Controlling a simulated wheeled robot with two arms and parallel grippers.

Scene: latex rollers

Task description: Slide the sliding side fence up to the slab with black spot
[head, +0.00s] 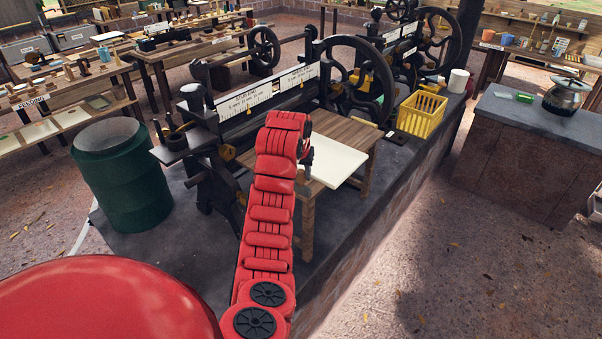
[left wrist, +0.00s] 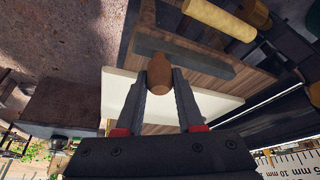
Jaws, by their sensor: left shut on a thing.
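My left gripper (head: 306,162) is over the wooden feed table in front of the roller machine. In the left wrist view its fingers (left wrist: 160,88) are shut on a brown rounded wooden knob (left wrist: 160,72). A dark grey bar (left wrist: 205,66), which looks like the side fence, lies across the table boards just beyond the knob. Whether the knob is joined to it I cannot tell. A pale slab (head: 338,160) lies on the table; it also shows in the left wrist view (left wrist: 117,92), behind the fingers. I see no black spot on it. My right gripper is not in view.
The wooden table (head: 352,132) stands before the roller machine (head: 270,95), with its large black handwheel (head: 357,80). A yellow crate (head: 421,113) stands to the right on the dark plinth. A green barrel (head: 122,178) stands at the left. The floor at the right is open.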

